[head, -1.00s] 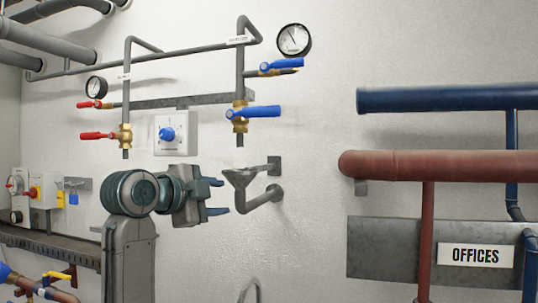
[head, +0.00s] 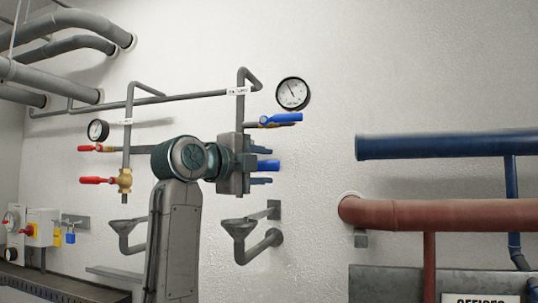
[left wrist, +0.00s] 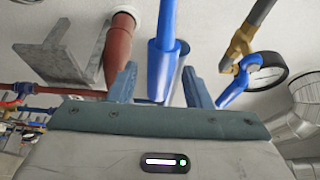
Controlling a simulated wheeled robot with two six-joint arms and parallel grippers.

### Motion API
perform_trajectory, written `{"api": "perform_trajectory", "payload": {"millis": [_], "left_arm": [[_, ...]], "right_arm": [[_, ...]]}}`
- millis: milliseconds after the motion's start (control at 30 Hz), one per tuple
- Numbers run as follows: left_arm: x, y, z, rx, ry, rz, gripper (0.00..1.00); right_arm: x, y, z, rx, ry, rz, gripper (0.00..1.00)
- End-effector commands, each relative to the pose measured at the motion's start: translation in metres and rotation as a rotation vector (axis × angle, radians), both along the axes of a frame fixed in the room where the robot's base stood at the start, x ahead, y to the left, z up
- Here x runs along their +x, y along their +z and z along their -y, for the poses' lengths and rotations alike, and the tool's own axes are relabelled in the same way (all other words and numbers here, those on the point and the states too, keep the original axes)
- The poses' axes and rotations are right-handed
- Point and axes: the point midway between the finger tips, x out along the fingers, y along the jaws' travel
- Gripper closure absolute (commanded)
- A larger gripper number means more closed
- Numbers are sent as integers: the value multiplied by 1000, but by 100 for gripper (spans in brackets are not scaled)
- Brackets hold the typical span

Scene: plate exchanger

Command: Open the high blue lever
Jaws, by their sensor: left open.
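Two blue levers show on the right-hand grey vertical pipe in the head view. The high blue lever (head: 280,119) lies nearly level, just below the right gauge. It also shows in the left wrist view (left wrist: 238,80), right of the fingers. A lower blue lever (head: 268,166) sticks out to the right beneath it. My left gripper (head: 262,166) is open and points right, below the high lever, its fingers above and below the lower lever in the picture. Contact cannot be told. The gripper hides the lower valve body. My right gripper is not in view.
The right gauge (head: 293,93) is close above the high lever. Red levers (head: 97,181) sit on the left pipe. A grey funnel drain (head: 240,230) is below my gripper. Blue (head: 430,145) and red (head: 440,214) pipes stand to the right, with bare wall between.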

Motion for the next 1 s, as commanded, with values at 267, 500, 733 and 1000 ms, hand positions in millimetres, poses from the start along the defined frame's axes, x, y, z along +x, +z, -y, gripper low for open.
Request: {"api": "perform_trajectory", "payload": {"millis": [267, 500, 733, 1000], "left_arm": [[19, 0, 16, 0, 1, 0, 55], [20, -1, 16, 0, 1, 0, 55], [20, -1, 16, 0, 1, 0, 95], [20, -2, 15, 4, 1, 1, 100]], "right_arm": [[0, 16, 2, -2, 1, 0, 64], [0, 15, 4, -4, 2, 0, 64], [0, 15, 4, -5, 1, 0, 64], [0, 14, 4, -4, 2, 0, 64]]}}
